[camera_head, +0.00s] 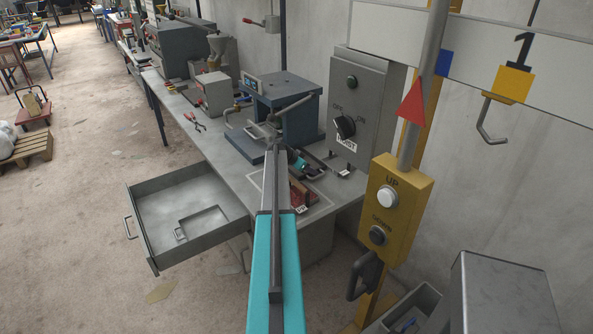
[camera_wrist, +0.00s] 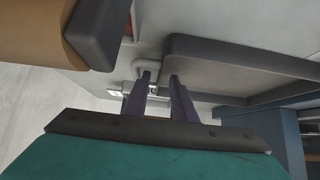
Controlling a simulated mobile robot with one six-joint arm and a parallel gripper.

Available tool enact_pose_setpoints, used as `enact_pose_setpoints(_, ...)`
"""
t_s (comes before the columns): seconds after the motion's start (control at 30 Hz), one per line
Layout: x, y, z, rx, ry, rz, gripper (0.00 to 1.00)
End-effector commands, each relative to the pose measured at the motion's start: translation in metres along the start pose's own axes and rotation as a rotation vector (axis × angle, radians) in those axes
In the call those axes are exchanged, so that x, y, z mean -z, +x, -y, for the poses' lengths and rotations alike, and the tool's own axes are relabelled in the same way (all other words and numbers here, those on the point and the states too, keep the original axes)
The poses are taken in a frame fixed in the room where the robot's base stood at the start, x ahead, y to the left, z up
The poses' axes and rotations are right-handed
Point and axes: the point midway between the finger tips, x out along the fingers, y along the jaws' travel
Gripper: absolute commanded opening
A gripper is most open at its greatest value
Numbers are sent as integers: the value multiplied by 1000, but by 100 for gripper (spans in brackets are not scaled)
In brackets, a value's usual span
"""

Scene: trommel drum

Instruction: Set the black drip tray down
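My gripper shows in the wrist view (camera_wrist: 160,76) with two dark fingers apart and a gap between them. In the head view my gripper (camera_head: 270,133) is small and partly hidden, in front of the blue machine (camera_head: 287,110). No black drip tray is clearly identifiable there.
An open grey drawer (camera_head: 150,225) with a small handled tray (camera_head: 203,223) in it juts from the workbench (camera_head: 222,150). Pliers (camera_head: 194,121) lie on the bench. A grey switch box (camera_head: 360,100) and a yellow UP/DOWN control box (camera_head: 397,205) stand right.

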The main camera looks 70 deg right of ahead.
Motion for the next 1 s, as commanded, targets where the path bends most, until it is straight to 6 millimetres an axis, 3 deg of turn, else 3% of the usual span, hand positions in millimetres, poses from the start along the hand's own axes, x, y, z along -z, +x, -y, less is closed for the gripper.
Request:
enact_pose_setpoints(0.4, -1, 0, 0, 0, 0, 0, 24)
enact_pose_setpoints(0.57, -1, 0, 0, 0, 0, 0, 0)
enact_pose_setpoints(1.0, -1, -1, 0, 1, 0, 0, 0)
